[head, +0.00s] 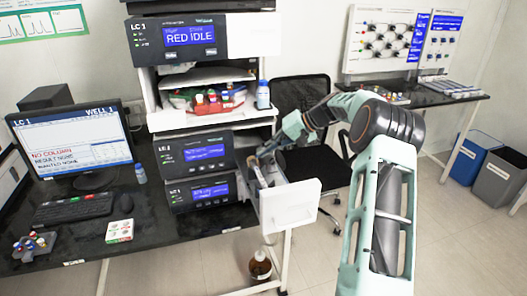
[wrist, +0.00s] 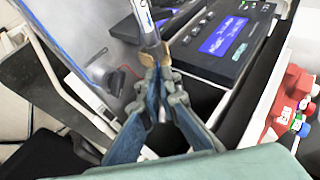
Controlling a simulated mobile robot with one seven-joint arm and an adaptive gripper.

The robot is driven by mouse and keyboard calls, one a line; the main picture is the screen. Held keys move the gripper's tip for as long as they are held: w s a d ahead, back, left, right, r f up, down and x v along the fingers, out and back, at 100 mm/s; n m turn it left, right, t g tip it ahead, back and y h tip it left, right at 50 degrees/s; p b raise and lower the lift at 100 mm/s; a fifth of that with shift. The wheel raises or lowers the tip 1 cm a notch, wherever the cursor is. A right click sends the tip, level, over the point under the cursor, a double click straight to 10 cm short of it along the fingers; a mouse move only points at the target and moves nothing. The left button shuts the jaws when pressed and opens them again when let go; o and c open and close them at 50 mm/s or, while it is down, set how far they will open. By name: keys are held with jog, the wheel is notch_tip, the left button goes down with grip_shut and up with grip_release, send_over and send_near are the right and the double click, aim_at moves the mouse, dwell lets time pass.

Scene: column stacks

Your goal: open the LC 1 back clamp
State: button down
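The LC 1 stack (head: 190,110) stands on the black bench in the head view, its screen reading "RED IDLE". A white panel (head: 290,205) sticks out at the stack's right side. A slim column (head: 258,172) lies behind it; its pale, marked tube (wrist: 146,22) shows at the top of the wrist view. Small brass-coloured parts (wrist: 168,48) sit at the tube's near end, between and beside my fingertips. I cannot tell if these are the back clamp. My gripper (wrist: 160,68) has its fingers close together at this end; whether they grip anything is unclear. In the head view my gripper (head: 265,155) is small.
Modules with blue screens (head: 205,152) stand close to my gripper. A red tray with bottles (head: 210,98) sits on the shelf above. A black chair (head: 305,100) stands behind my arm. A monitor (head: 75,140) and keyboard (head: 72,208) are at left.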

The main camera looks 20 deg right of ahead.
jog(key=shift+f, duration=0.15)
dwell(0.3)
jog(key=c, duration=2.2)
grip_release()
jog(key=shift+d, duration=0.1)
jog(key=v, duration=1.2)
